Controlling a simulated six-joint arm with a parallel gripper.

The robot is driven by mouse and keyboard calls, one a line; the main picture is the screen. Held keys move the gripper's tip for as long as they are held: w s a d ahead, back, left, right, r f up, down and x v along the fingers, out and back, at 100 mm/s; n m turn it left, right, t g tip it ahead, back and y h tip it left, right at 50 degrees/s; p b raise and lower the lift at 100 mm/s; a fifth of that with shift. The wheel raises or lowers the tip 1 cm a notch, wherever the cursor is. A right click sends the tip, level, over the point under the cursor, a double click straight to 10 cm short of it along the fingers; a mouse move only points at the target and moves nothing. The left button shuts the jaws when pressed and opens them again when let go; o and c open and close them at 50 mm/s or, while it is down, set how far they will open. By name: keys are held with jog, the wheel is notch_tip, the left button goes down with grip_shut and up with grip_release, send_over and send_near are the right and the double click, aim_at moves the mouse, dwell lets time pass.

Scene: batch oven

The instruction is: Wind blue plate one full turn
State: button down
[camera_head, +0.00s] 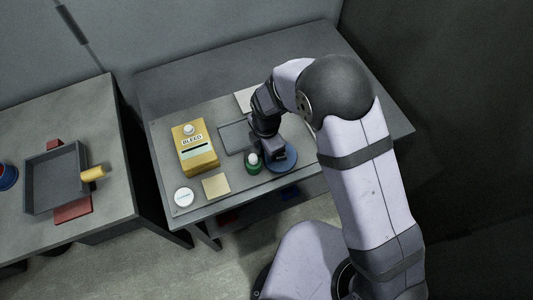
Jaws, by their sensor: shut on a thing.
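The blue plate (287,161) is a round disc near the front of the right-hand table, partly hidden under my gripper. My gripper (273,157) points down over the left part of the plate. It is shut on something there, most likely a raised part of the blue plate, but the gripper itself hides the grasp. How far the plate is turned cannot be told.
A small green item (253,163) with a pale top stands close left of my gripper. A yellow box (203,160) marked BLEED, a white round dial (184,196) and a beige square (216,185) lie further left. A grey tray (38,161) is on the left table.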

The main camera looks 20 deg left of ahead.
jog(key=shift+w+a+m+b, duration=0.2)
jog(key=shift+w+m+b, duration=0.2)
jog(key=shift+m, duration=0.7)
jog(key=shift+w+a+m+b, duration=0.2)
jog(key=shift+w+m+b, duration=0.2)
jog(key=shift+m, duration=0.7)
jog(key=shift+w+m+b, duration=0.35)
jog(key=shift+w+m, duration=0.1)
jog(key=shift+m, duration=0.75)
jog(key=shift+w+m, duration=0.1)
jog(key=shift+m, duration=0.2)
jog(key=c, duration=1.7)
grip_release()
jog(key=shift+o, duration=0.2)
notch_tip(320, 180, up, 8)
jog(key=b, duration=0.2)
jog(key=shift+f+b, duration=0.25)
jog(key=shift+b, duration=0.1)
